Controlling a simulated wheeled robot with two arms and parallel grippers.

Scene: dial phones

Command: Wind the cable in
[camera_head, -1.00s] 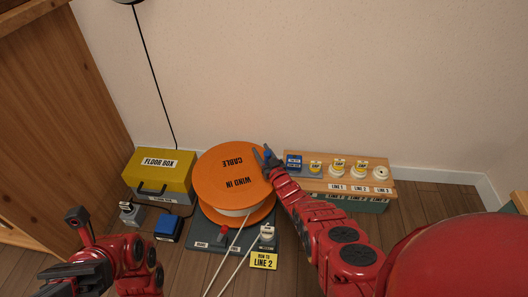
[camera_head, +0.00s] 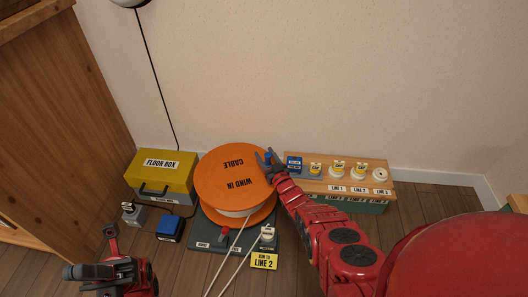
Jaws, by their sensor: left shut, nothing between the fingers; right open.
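The orange cable reel (camera_head: 222,185) carries the upside-down words "WIND IN CABLE" and stands on a dark base (camera_head: 205,240). Two pale cable strands (camera_head: 233,262) run from it toward the front. My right gripper (camera_head: 266,158) is open at the reel's right rim, with a small blue knob (camera_head: 268,156) between or just behind its fingers; I cannot tell if they touch it. A white plug (camera_head: 268,234) and a red switch (camera_head: 224,234) sit on the base. My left gripper (camera_head: 78,271) is shut and empty at the lower left, away from the reel.
A yellow floor box (camera_head: 163,167) stands left of the reel, with a blue block (camera_head: 170,229) and a grey connector (camera_head: 131,213) before it. A wooden line panel (camera_head: 345,173) with capped sockets is at right. A yellow "LINE 2" tag (camera_head: 264,261) lies in front.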

